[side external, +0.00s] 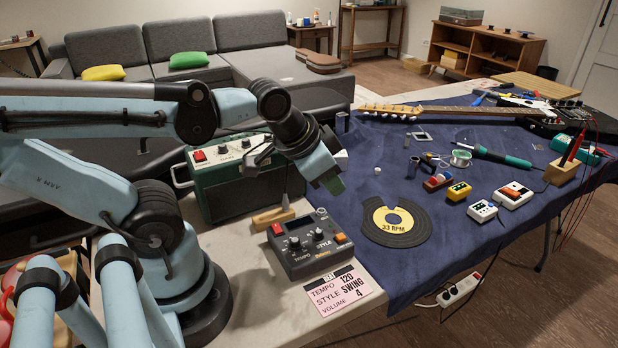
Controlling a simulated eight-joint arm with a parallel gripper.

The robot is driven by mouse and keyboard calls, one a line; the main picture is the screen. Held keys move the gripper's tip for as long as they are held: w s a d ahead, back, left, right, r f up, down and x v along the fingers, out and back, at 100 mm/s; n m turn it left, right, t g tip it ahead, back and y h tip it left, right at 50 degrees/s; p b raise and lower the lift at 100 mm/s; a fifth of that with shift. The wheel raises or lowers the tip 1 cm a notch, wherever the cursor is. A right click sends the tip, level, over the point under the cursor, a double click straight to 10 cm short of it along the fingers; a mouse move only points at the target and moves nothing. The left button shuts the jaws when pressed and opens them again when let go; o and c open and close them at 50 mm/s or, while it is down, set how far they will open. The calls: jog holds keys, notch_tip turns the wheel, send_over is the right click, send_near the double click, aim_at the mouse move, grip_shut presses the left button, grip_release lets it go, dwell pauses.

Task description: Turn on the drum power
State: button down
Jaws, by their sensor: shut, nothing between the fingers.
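The drum machine (309,247) is a dark grey box on the pale table, with knobs marked TEMPO and STYLE. A small red switch (277,229) sits at its upper left corner and an orange button (340,238) at its right. I cannot read the switch's position. My gripper (336,187) is shut and empty, pointing down in the air above and behind the drum machine, apart from it. My wrist hides part of the green amplifier behind it.
A card (338,291) reading tempo 120, style swing, volume 4 lies in front. A wooden-handled tool (273,217) lies behind the drum machine. The green amplifier (225,187) stands at the back left. A black record (397,224), pedals and a guitar lie on the blue cloth (350,215).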

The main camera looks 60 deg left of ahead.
jog(key=m, duration=0.2)
notch_tip(320, 180, up, 5)
jog(key=m+g+y, duration=0.2)
jog(key=m+g, duration=0.4)
jog(key=m, duration=0.8)
send_over(275, 224)
jog(key=d, duration=0.3)
jog(key=shift+a, duration=0.1)
jog(key=shift+a+f, duration=0.35)
jog(key=shift+f, duration=1.95)
jog(key=shift+a+f, duration=0.4)
jog(key=shift+f, duration=1.95)
jog(key=shift+a+f, duration=0.35)
jog(key=shift+f, duration=1.95)
jog(key=shift+h, duration=0.3)
